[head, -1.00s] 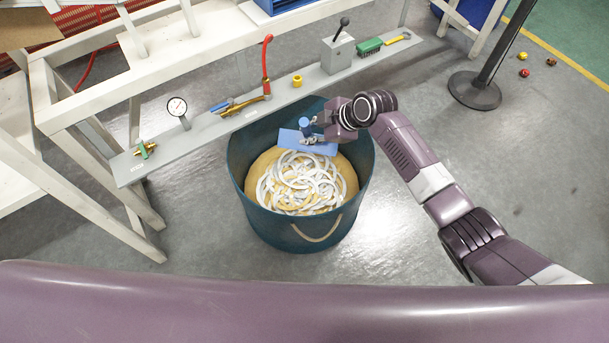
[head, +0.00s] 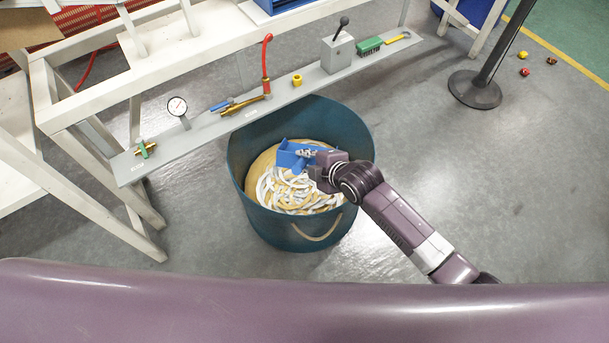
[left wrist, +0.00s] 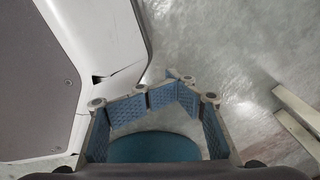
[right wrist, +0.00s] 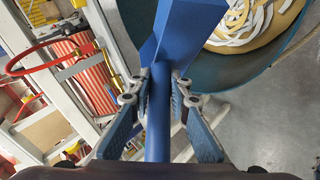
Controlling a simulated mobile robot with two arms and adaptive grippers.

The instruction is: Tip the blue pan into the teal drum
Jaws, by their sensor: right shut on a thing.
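The blue pan (head: 290,158) is over the teal drum (head: 285,232), inside its rim outline and tilted. I cannot tell whether it touches what lies below. My right gripper (head: 313,157) is shut on the pan's handle. In the right wrist view the handle (right wrist: 158,125) runs between the fingers (right wrist: 160,80), with the pan body (right wrist: 183,30) beyond.
A black post base (head: 474,90) stands at the right.

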